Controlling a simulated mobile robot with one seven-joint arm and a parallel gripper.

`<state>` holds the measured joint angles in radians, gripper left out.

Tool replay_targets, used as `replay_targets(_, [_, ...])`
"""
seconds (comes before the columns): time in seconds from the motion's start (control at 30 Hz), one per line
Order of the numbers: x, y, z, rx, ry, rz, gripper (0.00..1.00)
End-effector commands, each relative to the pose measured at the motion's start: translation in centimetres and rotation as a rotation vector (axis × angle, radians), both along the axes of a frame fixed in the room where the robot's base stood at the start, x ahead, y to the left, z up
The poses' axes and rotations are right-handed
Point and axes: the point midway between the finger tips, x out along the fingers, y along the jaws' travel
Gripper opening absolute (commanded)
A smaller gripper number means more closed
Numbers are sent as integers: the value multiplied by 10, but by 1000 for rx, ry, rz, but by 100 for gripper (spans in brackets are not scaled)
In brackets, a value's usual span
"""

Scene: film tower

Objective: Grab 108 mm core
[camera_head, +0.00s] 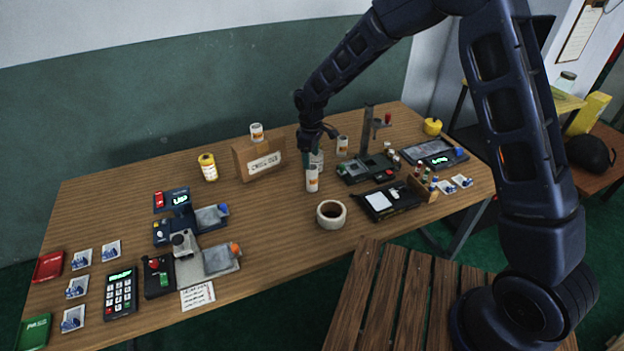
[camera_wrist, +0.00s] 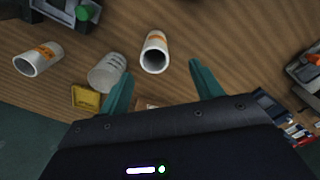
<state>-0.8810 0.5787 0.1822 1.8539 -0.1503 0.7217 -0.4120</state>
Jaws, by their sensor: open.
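Several white cylindrical cores stand on the table; sizes cannot be read. In the head view, an orange-labelled core (camera_head: 312,179) stands just below my gripper (camera_head: 314,146), a plain pale core (camera_head: 317,158) is partly hidden behind it, and another labelled core (camera_head: 342,146) stands to the right. One more core (camera_head: 257,132) is on the cardboard box. In the wrist view, my open gripper (camera_wrist: 160,76) has its teal fingers apart, nothing between them. A labelled core (camera_wrist: 155,52) shows its dark opening just beyond the fingertips. A pale core (camera_wrist: 107,73) and a labelled core (camera_wrist: 38,59) are to the left.
The cardboard box (camera_head: 259,160) is left of my gripper. A black stand device (camera_head: 367,168) and black tray (camera_head: 390,200) are right.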

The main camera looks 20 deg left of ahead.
Motion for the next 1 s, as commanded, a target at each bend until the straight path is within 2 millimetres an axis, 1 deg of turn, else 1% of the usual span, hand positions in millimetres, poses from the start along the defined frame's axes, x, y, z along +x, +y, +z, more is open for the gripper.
replay_targets(0.1, [0,-1,-19,-4,2,0,65])
replay_targets(0.2, [0,-1,-32,-2,1,0,65])
replay_targets(0.47, [2,-1,-48,-1,1,-1,65])
replay_targets(0.67, [9,-1,-73,-2,1,-2,65])
replay_targets(0.77, [7,-1,-86,-2,1,-1,65])
replay_targets(0.87, [8,-1,-92,0,0,-1,65])
replay_targets(1.0, [8,-1,-92,0,0,-1,65])
